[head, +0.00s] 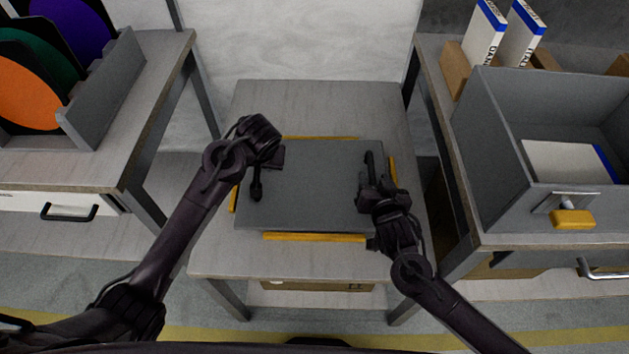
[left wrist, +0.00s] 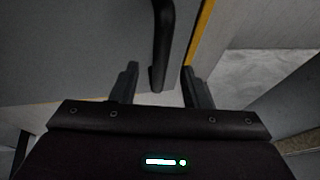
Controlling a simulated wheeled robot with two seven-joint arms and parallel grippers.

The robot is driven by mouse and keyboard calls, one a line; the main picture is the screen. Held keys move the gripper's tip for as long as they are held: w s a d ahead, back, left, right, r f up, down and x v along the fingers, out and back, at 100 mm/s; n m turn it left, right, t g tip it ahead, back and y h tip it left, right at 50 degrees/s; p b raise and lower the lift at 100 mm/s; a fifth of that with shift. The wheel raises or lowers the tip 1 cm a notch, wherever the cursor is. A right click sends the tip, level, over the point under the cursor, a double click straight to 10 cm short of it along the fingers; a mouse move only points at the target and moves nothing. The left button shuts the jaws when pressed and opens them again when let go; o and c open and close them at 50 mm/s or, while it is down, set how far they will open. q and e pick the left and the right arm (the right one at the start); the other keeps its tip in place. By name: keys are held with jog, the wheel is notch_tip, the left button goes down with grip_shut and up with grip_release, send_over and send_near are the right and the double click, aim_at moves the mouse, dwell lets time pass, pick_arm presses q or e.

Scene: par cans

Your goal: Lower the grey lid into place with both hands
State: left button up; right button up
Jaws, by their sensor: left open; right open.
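The grey lid (head: 315,185) is a flat square panel over the small middle table, among yellow strips (head: 315,237). I cannot tell whether it touches the table or sits slightly above it. It has a dark handle (head: 256,188) near its left edge and another dark handle (head: 369,160) near its right edge. My left gripper (head: 264,160) is open at the left handle. In the left wrist view its fingers (left wrist: 160,88) stand apart on either side of the handle bar (left wrist: 161,45). My right gripper (head: 371,192) is open at the near end of the right handle; its fingers are partly hidden.
The middle table (head: 315,95) has bare wood around the lid. A left table holds a grey rack (head: 105,95) with coloured discs. A right table holds a grey open box (head: 500,150) with a yellow-tabbed latch (head: 572,219) and white-blue boxes (head: 484,32) behind it.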

pick_arm(q)
jog(key=shift+x, duration=1.75)
pick_arm(e)
jog(key=shift+x, duration=1.8)
pick_arm(q)
grip_shut()
pick_arm(e)
grip_shut()
jog(key=shift+r, duration=0.1)
